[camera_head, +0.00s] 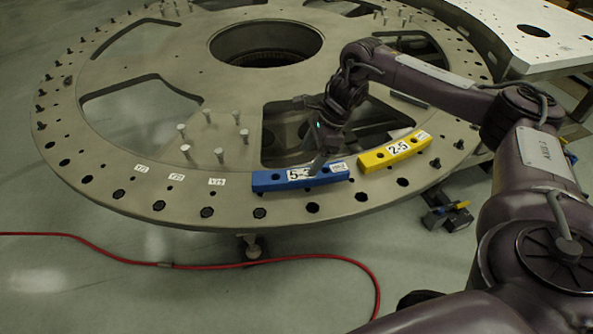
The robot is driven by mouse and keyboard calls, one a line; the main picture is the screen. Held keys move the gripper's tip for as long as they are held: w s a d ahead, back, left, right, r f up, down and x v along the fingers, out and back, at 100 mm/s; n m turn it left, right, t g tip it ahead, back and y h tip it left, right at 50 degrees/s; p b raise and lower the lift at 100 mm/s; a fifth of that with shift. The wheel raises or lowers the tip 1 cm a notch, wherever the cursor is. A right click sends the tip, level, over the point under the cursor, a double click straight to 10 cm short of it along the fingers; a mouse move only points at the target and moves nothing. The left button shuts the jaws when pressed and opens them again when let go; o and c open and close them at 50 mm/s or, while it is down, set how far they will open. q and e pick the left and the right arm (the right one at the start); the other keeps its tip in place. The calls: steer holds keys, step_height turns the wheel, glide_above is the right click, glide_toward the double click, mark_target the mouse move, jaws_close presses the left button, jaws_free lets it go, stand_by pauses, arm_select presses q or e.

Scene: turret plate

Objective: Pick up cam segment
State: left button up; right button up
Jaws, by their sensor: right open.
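A blue cam segment (276,180) with a white label starting with "5" lies on the near rim of the round turret plate (190,70). A yellow cam segment (376,160) labelled "2-5" lies on the rim just to its right. My right gripper (317,166) is open and points down at the right part of the blue segment. A finger covers part of its label. I cannot tell whether the fingers touch it. My left gripper is not in view.
Bolts (220,154) stand up from the plate left of the blue segment, and several holes line the rim. A red hose (215,265) lies on the floor in front. A metal table (500,35) stands at the back right.

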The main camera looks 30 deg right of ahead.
mark_target(301, 173)
steer(key=p+x, duration=0.1)
steer(key=x, duration=0.2)
steer(key=shift+s+a+p, duration=0.15)
steer(key=shift+s+p, duration=0.15)
steer(key=shift+p, duration=0.1)
steer(key=shift+x, duration=1.2)
steer(key=shift+w+f, duration=0.25)
steer(key=shift+f, duration=0.05)
steer(key=c, duration=1.1)
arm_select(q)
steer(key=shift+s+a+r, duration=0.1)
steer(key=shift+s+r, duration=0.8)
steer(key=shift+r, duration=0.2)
arm_select(e)
steer(key=shift+r, duration=0.1)
steer(key=shift+c, duration=1)
